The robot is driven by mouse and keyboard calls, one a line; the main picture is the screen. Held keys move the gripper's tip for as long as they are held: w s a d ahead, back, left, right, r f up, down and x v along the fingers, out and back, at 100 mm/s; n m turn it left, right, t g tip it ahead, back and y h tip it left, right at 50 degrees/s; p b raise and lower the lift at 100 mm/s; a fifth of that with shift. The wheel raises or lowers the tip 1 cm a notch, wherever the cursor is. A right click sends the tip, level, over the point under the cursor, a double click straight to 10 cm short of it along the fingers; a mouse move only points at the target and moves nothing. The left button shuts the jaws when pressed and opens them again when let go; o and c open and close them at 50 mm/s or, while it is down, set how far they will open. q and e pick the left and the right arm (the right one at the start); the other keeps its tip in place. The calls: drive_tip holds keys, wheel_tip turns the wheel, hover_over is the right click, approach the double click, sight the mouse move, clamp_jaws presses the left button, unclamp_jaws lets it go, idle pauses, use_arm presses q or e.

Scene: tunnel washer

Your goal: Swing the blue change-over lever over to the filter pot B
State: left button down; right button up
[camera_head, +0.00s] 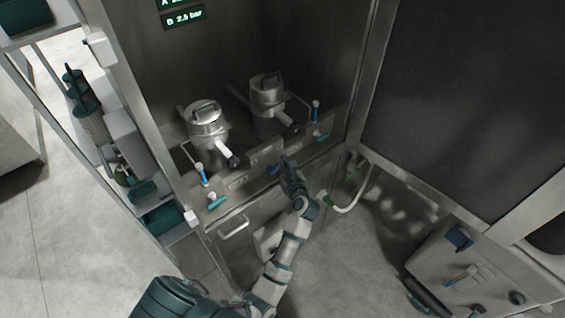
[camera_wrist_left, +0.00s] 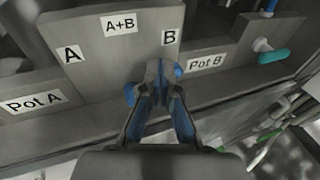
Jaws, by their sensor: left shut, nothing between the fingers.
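The blue change-over lever (camera_head: 273,169) sits low on the front panel, between the two pots. In the left wrist view, blue parts of it (camera_wrist_left: 130,94) show on both sides of my fingers; the rest is hidden behind them. My left gripper (camera_head: 287,160) is shut and empty, right at the lever. In the left wrist view its fingertips (camera_wrist_left: 159,66) are just below and left of the B mark (camera_wrist_left: 170,38). I cannot tell whether they touch the lever. Filter pot B (camera_head: 267,92) is the right-hand metal pot. My right gripper is not in view.
Filter pot A (camera_head: 206,124) stands to the left. The panel carries an A mark (camera_wrist_left: 70,54), an A+B mark (camera_wrist_left: 119,25) and a Pot B label (camera_wrist_left: 205,63). A teal-handled valve (camera_wrist_left: 272,56) sits at right. A grab handle (camera_head: 233,228) juts out below.

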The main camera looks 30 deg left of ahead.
use_arm(q)
drive_tip(key=v, duration=1)
drive_tip(key=shift+f, duration=0.1)
idle(0.3)
